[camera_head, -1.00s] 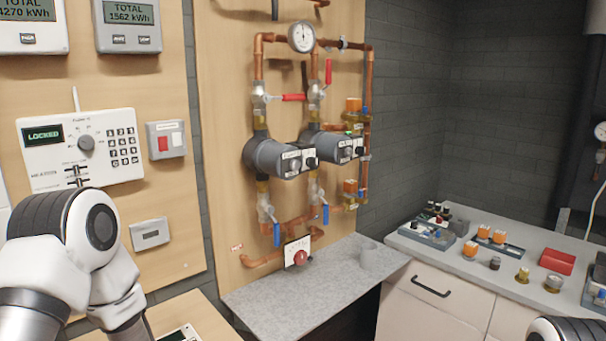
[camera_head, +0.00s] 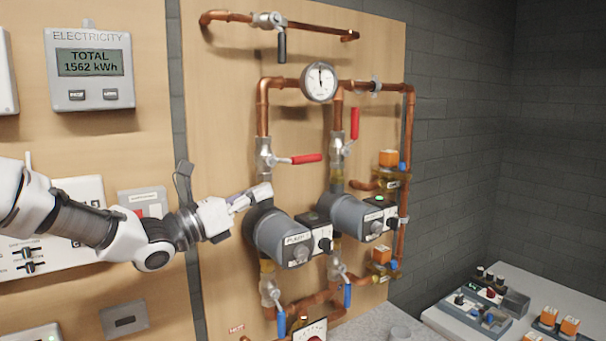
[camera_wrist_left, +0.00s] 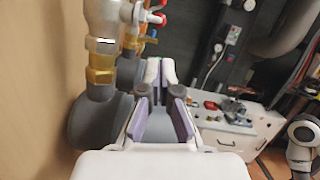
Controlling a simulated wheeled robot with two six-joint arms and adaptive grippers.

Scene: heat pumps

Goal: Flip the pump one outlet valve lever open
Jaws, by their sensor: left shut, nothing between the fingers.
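The pump one outlet valve (camera_head: 265,155) sits on the copper pipe above the left grey pump (camera_head: 283,237). Its red lever (camera_head: 300,158) points right, across the pipe. The right-hand pump's red lever (camera_head: 355,124) points up along its pipe. My left gripper (camera_head: 262,192) is shut and empty, just below the valve by the top of the left pump. The wrist view shows its fingers (camera_wrist_left: 160,72) beside the brass fitting (camera_wrist_left: 101,62), with red and blue levers beyond. Contact with pump or pipe cannot be told. My right gripper is out of view.
A pressure gauge (camera_head: 320,82) sits between the pipes above the valves. Blue levers (camera_head: 281,325) hang below the pumps. Control boxes and an electricity meter (camera_head: 90,65) are on the left wall. A bench with parts (camera_head: 480,308) stands at lower right.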

